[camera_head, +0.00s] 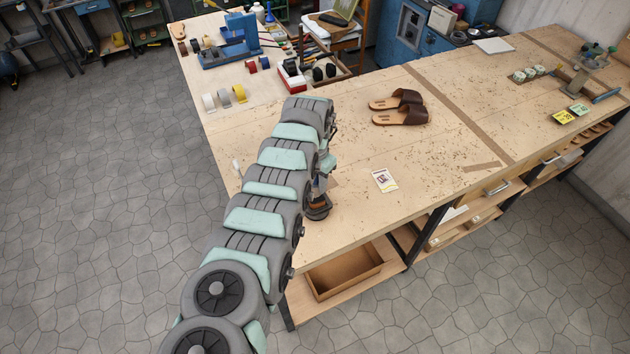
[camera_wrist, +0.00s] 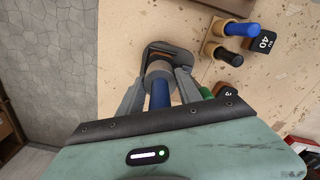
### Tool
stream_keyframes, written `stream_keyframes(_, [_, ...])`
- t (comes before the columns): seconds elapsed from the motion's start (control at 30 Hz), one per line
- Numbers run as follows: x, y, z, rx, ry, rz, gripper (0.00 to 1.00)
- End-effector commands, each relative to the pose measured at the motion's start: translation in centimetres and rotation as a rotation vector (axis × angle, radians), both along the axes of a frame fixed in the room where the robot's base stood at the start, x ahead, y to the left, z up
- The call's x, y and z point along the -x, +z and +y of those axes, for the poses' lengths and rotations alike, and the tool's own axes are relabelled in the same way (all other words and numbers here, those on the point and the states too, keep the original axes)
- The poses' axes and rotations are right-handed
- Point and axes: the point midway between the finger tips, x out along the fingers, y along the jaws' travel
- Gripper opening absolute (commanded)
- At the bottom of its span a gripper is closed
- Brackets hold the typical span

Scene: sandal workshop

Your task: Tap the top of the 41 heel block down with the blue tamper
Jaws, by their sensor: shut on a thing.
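My gripper (camera_wrist: 159,76) is shut on a tool with a blue shaft (camera_wrist: 161,96) and a grey round head (camera_wrist: 159,68), which looks like the blue tamper. The head is above or against a dark, rounded piece with an orange-brown inside (camera_wrist: 180,56) near the bench edge; I cannot tell if they touch. That piece also shows beside my arm in the head view (camera_head: 318,210). I cannot read a 41 on any block. A black block marked 40 (camera_wrist: 264,41) lies at the upper right of the wrist view.
Blue-handled (camera_wrist: 242,29) and black-handled (camera_wrist: 229,56) tools stand beside the 40 block. A green piece (camera_wrist: 206,92) is partly hidden by my gripper. Brown sandals (camera_head: 402,115) and a small card (camera_head: 384,180) lie on the bench, with bare wood between.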

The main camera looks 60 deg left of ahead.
Motion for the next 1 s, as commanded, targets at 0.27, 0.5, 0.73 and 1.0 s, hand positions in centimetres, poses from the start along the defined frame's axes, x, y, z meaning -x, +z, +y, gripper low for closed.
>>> stream_keyframes(0.27, [0.0, -3.1, 0.0, -0.002, 0.0, -0.001, 0.0])
stream_keyframes(0.5, [-0.1, -0.1, 0.0, -0.001, -0.001, 0.0, 0.0])
stream_keyframes(0.73, [0.0, 0.0, 0.0, 0.0, -0.001, 0.0, 0.0])
stream_keyframes(1.0, [-0.1, -2.4, 0.0, 0.0, -0.002, -0.001, 0.0])
